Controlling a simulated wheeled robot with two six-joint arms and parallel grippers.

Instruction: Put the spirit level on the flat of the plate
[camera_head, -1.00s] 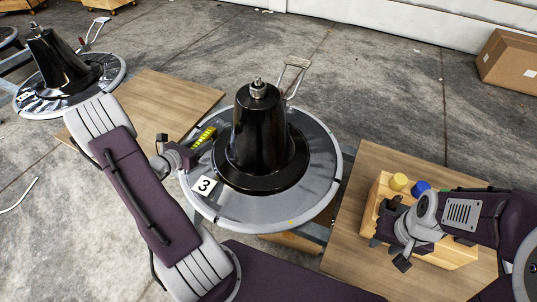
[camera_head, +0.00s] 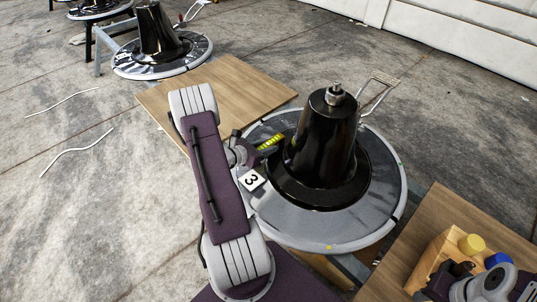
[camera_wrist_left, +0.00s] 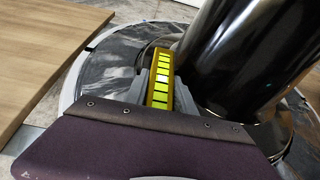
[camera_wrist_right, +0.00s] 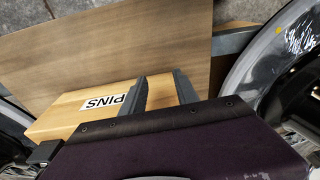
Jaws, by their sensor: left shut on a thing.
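The yellow spirit level (camera_head: 271,142) is held in my left gripper (camera_head: 258,149), over the left part of the round grey plate (camera_head: 300,226), beside the black cone (camera_head: 325,135). In the left wrist view the level (camera_wrist_left: 160,80) lies between the shut fingers (camera_wrist_left: 159,92), its yellow-green segments facing up. I cannot tell whether it touches the plate (camera_wrist_left: 118,75). My right gripper is open and empty in the right wrist view (camera_wrist_right: 161,90), in front of the box marked PINS (camera_wrist_right: 75,110).
A metal footrest (camera_head: 377,92) sticks out behind the cone. A wooden board (camera_head: 225,95) lies at the back left. The wooden box (camera_head: 446,250) with coloured pegs stands on another board (camera_head: 455,210) at the right.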

